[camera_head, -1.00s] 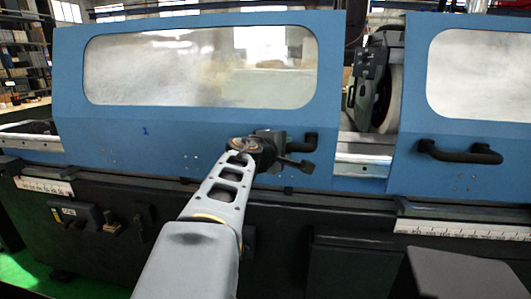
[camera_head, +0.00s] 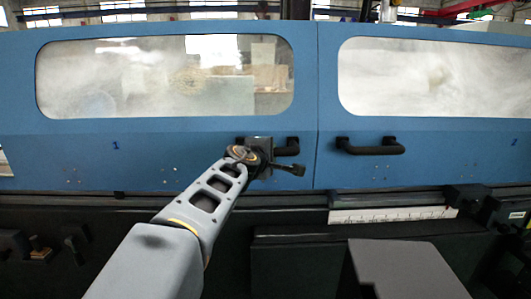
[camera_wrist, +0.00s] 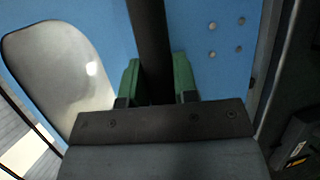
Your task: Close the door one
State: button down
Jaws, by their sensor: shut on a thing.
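Door one (camera_head: 200,150) is the blue left door with a small "1" mark and a clouded window. Its right edge meets the left edge of the right blue door (camera_head: 450,165), with only a thin seam between them in the head view. My gripper (camera_head: 264,158) is at door one's black handle (camera_head: 292,147), near that seam. In the wrist view, my gripper's green fingers (camera_wrist: 157,80) stand on both sides of the dark handle bar (camera_wrist: 149,30) and are shut on it. Part of the handle is hidden behind my gripper.
The right door has its own black handle (camera_head: 370,147), close to the right of my gripper. A white scale strip (camera_head: 390,214) runs along the dark machine base below. A dark grey box (camera_head: 408,268) stands in front at the lower right.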

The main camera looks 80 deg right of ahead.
jog(key=shift+s, duration=0.15)
jog(key=c, duration=1.3)
grip_release()
jog(key=shift+o, duration=0.9)
jog(key=shift+s+d, duration=0.1)
jog(key=shift+s, duration=0.1)
jog(key=shift+o, duration=1.1)
jog(key=shift+w, duration=0.15)
jog(key=shift+w+a+r, duration=0.15)
jog(key=shift+a, duration=0.3)
jog(key=p+v, duration=0.2)
jog(key=v, duration=1.1)
